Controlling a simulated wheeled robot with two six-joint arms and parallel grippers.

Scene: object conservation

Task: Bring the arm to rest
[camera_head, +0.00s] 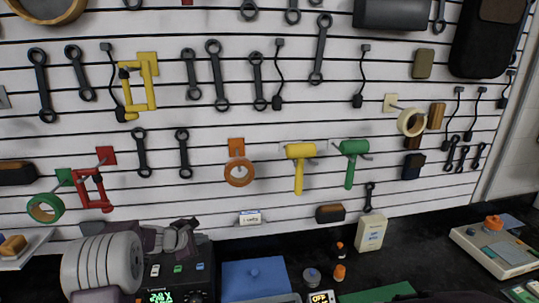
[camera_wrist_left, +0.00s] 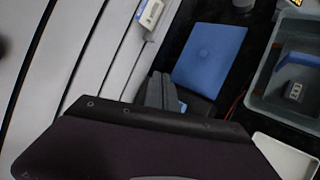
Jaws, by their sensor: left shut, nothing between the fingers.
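My left arm (camera_head: 103,262) comes in at the lower left of the head view. My left gripper (camera_head: 183,237) is shut and empty, above the dark worktop by the pegboard wall. In the left wrist view the gripper's fingers (camera_wrist_left: 166,91) are together, with nothing between them. A blue mat (camera_wrist_left: 210,53) lies beyond them there. My right gripper does not show.
The slatted wall (camera_head: 330,120) holds several wrenches, a yellow hammer (camera_head: 298,167), a green hammer (camera_head: 350,163) and tape rolls. A device with a lit display (camera_head: 162,296) stands beneath my left gripper. The blue mat also shows in the head view (camera_head: 253,279). A clear bin (camera_wrist_left: 262,92) stands at right in the wrist view.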

